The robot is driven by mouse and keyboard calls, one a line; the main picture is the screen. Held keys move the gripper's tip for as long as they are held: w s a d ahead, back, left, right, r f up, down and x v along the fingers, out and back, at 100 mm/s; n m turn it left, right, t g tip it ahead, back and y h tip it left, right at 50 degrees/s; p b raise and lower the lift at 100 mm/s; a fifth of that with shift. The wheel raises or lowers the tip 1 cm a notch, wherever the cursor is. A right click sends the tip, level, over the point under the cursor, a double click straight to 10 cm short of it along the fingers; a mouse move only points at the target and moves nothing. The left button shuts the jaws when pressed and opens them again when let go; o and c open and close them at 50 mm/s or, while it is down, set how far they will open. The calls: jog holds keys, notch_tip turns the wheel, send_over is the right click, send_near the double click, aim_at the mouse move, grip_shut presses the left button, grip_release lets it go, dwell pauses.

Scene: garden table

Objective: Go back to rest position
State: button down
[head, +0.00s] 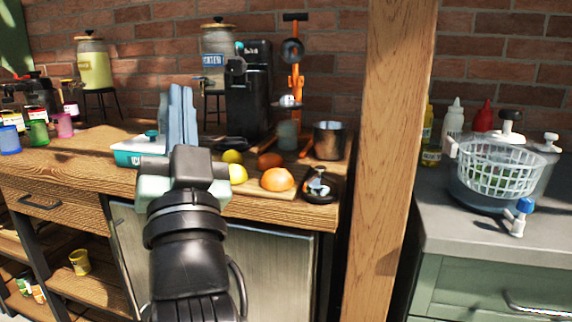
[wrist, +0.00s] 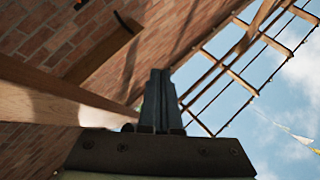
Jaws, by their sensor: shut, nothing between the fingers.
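My gripper (head: 184,105) is raised in front of the wooden counter in the head view, with its fingers pointing up. In the wrist view the two dark fingers (wrist: 157,100) stand pressed together with nothing between them. The wrist camera looks up past the brick wall (wrist: 50,40) and a lattice roof frame (wrist: 243,75) to the sky. My gripper and arm hide part of the counter edge and the cabinet front behind them.
The counter (head: 80,150) holds a teal-and-white box (head: 132,152), oranges (head: 277,180), lemons (head: 238,174), a metal pot (head: 328,141) and a black coffee machine (head: 247,95). A wooden post (head: 385,150) stands right of it. A salad spinner (head: 495,172) sits on the grey counter (head: 450,225).

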jog(key=s+d+r+t+h, duration=0.3)
jog(key=s+d+r+h, duration=0.45)
jog(key=s+d, duration=0.5)
notch_tip(320, 180, up, 33)
jog(key=p, duration=3.2)
jog(key=shift+s+a+n+p, duration=0.2)
jog(key=shift+s+n+p, duration=0.1)
jog(key=shift+s, duration=0.05)
jog(key=shift+f, duration=0.1)
